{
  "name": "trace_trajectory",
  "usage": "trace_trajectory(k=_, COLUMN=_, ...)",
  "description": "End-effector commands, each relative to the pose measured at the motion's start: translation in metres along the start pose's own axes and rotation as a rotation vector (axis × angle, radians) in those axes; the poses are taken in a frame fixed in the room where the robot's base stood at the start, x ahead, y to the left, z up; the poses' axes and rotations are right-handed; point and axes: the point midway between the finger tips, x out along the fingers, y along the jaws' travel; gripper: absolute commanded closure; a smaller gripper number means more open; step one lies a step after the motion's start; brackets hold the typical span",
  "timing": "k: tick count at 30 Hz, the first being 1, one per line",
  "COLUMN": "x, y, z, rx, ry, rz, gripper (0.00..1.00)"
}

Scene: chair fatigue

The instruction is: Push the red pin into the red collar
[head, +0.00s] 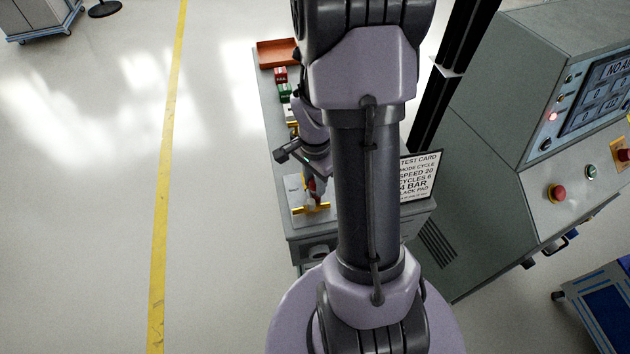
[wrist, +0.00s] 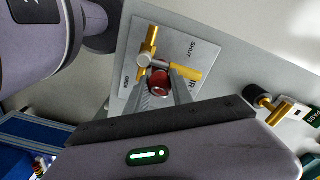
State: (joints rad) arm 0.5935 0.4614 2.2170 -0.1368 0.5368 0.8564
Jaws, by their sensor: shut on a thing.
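In the wrist view my gripper (wrist: 161,90) is shut, its two fingers on either side of a round red piece with a darker middle, which I take to be the red pin (wrist: 160,83). It sits over a grey plate (wrist: 203,47) lettered SHUT and OPEN, close beside a brass valve with a yellow lever (wrist: 186,73). I cannot make out the red collar apart from the red piece, nor tell how deep the pin sits. In the head view my gripper (head: 314,190) is low over the plate, partly hidden by my arm.
The grey bench (head: 269,110) carries a red-orange tray (head: 277,53) and small red and green blocks (head: 281,75) at its far end. A test card (head: 420,177) stands at right, beside a control cabinet (head: 500,130). A brass fitting (wrist: 264,100) lies right of the plate. Floor at left is clear.

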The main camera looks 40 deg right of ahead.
Motion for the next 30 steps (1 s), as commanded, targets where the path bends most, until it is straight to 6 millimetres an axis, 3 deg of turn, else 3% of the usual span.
trace_trajectory(k=8, x=-0.014, y=0.0, z=0.0, rx=0.0, ry=0.0, rz=-0.001, gripper=1.0)
trace_trajectory(k=30, x=-0.013, y=0.0, z=0.0, rx=-0.005, ry=0.0, rz=0.0, gripper=1.0)
